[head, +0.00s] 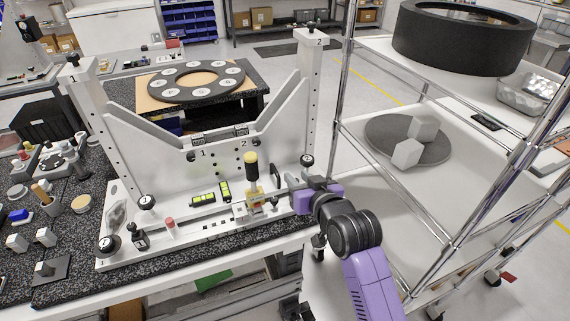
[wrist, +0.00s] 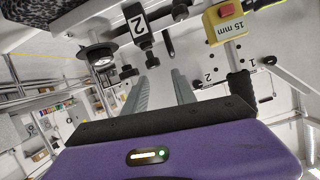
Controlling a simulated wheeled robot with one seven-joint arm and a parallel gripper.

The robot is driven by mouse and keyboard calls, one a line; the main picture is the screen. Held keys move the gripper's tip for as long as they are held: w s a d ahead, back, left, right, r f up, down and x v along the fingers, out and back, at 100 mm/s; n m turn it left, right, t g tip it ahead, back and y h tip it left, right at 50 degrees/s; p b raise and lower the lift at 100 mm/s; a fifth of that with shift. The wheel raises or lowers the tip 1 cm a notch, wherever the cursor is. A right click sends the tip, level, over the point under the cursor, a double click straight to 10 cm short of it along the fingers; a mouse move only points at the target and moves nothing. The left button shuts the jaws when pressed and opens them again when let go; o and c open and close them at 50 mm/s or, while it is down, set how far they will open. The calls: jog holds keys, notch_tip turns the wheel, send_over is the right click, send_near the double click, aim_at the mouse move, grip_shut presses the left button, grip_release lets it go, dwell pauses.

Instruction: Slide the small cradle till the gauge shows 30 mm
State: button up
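The white mirror fixture (head: 225,165) stands on a granite bench. A low rail (head: 195,228) runs along its front. A black post with a yellow cap (head: 251,165) stands over small yellow and metal parts (head: 257,207) on the rail's right part, which look like the small cradle. My gripper (head: 287,196) is at the right of these parts. In the wrist view its two grey fingers (wrist: 160,92) are apart, with dark knobs (wrist: 152,62) beyond their tips. A yellow block with a red top (wrist: 227,20) carries the label "15 mm". I cannot tell whether it is the gauge.
A wire shelf (head: 450,165) stands to the right. Loose parts (head: 45,240) lie on the bench at left.

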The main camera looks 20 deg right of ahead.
aim_at(277, 172)
jog(key=shift+w+r+g, duration=0.1)
jog(key=shift+w+g, duration=0.2)
jog(key=shift+w, duration=0.35)
jog(key=shift+w+a+g+y, duration=0.1)
jog(key=shift+w+g+y, duration=0.2)
jog(key=shift+w+g, duration=0.4)
notch_tip(277, 172, up, 5)
jog(key=w+a+n+g+y+p, duration=0.1)
jog(key=g+y+p, duration=0.1)
jog(key=g, duration=0.6)
jog(key=shift+p+x, duration=0.5)
jog(key=shift+x, duration=3.35)
jog(key=shift+w+d, duration=0.15)
jog(key=shift+w, duration=0.05)
grip_shut()
jog(key=shift+r, duration=0.1)
